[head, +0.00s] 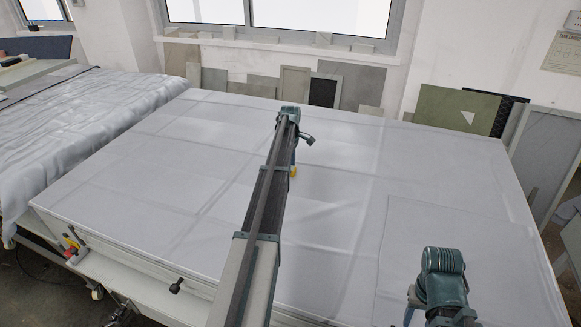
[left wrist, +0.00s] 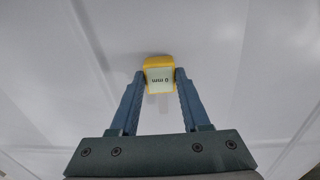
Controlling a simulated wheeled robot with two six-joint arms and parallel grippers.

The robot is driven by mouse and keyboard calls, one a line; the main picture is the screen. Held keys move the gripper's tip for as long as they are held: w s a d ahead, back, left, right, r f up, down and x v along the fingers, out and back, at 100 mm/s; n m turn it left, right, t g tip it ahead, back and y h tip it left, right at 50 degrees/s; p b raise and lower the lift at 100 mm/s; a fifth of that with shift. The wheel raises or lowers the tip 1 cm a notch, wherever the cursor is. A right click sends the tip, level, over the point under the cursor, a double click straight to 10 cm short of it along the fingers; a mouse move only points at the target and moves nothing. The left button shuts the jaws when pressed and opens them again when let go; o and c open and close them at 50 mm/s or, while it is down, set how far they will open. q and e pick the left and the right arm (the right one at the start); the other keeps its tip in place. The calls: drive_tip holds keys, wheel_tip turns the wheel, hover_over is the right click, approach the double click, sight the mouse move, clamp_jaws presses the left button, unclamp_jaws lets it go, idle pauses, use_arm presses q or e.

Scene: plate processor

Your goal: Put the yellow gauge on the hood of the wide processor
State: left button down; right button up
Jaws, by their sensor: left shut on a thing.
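The yellow gauge (left wrist: 160,62) shows in the left wrist view with a pale display reading "0 mm". It sits between the fingertips of my left gripper (left wrist: 159,84), which is shut on it. In the head view a small yellow part of the gauge (head: 293,171) shows beside my left arm, over the middle of the wide processor's pale hood (head: 330,235). I cannot tell whether the gauge touches the hood. My right arm is at the lower right; a blue part of its gripper (head: 411,298) shows, but its fingertips are not clear.
The hood is broad, flat and clear of other objects. A machine with a wrinkled grey cover (head: 85,125) stands at the left. Several panels (head: 240,85) lean on the back wall, and a green board (head: 455,108) stands behind the right corner.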

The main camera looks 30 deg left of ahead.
use_arm(q)
drive_tip(key=shift+c, duration=1.9)
unclamp_jaws()
drive_tip(key=shift+f, duration=0.1)
use_arm(e)
drive_tip(key=shift+f, duration=0.1)
use_arm(q)
wheel_tip(320, 180, up, 12)
drive_tip(key=p, duration=1.2)
use_arm(e)
wheel_tip(320, 180, up, 12)
use_arm(q)
drive_tip(key=shift+d, duration=0.1)
